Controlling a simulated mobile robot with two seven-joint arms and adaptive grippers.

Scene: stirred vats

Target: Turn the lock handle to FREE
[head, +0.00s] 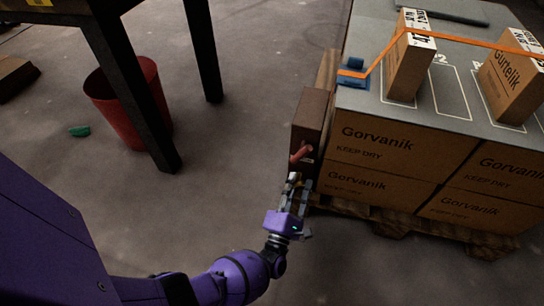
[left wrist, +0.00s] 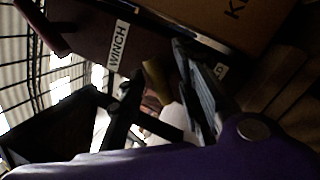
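A dark brown winch box (head: 309,115) stands against the left side of the carton stack. A red handle (head: 300,154) sticks out of its face. In the left wrist view the box (left wrist: 90,22) bears a white WINCH label (left wrist: 118,45) and another label, partly hidden by a finger. My left gripper (head: 297,186) is just below the red handle in the head view; its fingers (left wrist: 155,75) look apart. A small tan piece shows between them, possibly the lock handle; contact is unclear. The handle's setting cannot be read. My right gripper is out of view.
Cartons marked Gorvanik (head: 375,136) stand on a wooden pallet (head: 392,219). An orange strap (head: 460,42) runs over smaller boxes on top from a blue fitting (head: 352,73). A red bin (head: 128,104) stands under a table at left.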

